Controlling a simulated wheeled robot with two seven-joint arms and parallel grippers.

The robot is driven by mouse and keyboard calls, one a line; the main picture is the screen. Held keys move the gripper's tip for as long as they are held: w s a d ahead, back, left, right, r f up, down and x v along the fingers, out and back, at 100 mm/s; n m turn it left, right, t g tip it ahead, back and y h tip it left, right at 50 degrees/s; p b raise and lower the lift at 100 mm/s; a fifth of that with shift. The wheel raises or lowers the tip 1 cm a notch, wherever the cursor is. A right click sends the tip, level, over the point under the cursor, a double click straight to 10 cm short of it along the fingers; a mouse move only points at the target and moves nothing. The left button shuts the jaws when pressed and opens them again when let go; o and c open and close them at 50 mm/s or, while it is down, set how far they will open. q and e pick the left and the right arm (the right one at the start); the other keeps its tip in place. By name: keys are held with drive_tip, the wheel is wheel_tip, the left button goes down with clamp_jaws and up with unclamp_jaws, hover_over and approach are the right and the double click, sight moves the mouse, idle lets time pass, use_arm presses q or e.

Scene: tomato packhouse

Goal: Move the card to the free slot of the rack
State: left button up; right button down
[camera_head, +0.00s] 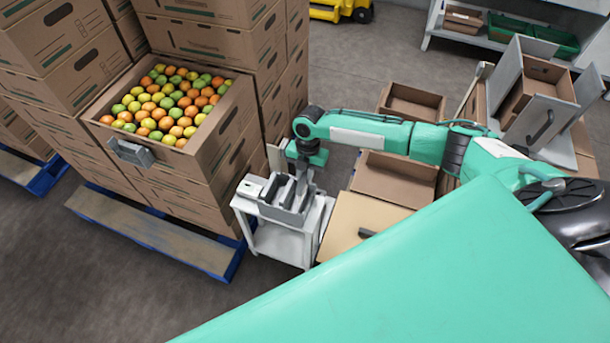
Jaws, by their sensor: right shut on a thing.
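The grey rack (285,212) stands on a small white table, with upright dividers and slots between them. My right gripper (304,180) points down over the rack's right part, at the end of the teal arm that comes in from the right. It is shut on the card, which is too small and too covered to make out clearly. I cannot tell how deep the card sits relative to a slot. A pale upright panel (274,158) shows just left of the gripper; I cannot tell what it is. My left gripper is not in view.
The white table (275,245) also bears a small white box (251,187) left of the rack. Stacked cartons and an open carton of tomatoes (215,148) stand close to the left. Open cartons (395,180) lie right, under my arm. A large teal part of mine covers the foreground.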

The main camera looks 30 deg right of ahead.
sight(305, 190)
drive_tip(key=shift+f+b, duration=1.5)
drive_tip(key=shift+f, duration=0.35)
drive_tip(key=shift+f+b, duration=0.3)
drive_tip(key=shift+f, duration=0.05)
drive_tip(key=shift+f+b, duration=0.4)
drive_tip(key=shift+f, duration=0.1)
drive_tip(key=shift+r, duration=0.1)
drive_tip(key=shift+f, duration=0.2)
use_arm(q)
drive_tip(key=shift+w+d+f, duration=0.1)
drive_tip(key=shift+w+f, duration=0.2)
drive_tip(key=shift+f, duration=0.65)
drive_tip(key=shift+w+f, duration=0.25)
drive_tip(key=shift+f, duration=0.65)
use_arm(e)
drive_tip(key=shift+f, duration=0.1)
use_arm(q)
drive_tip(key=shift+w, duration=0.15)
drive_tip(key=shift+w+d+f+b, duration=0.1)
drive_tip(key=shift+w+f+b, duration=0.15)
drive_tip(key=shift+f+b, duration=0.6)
use_arm(e)
drive_tip(key=shift+f, duration=1.4)
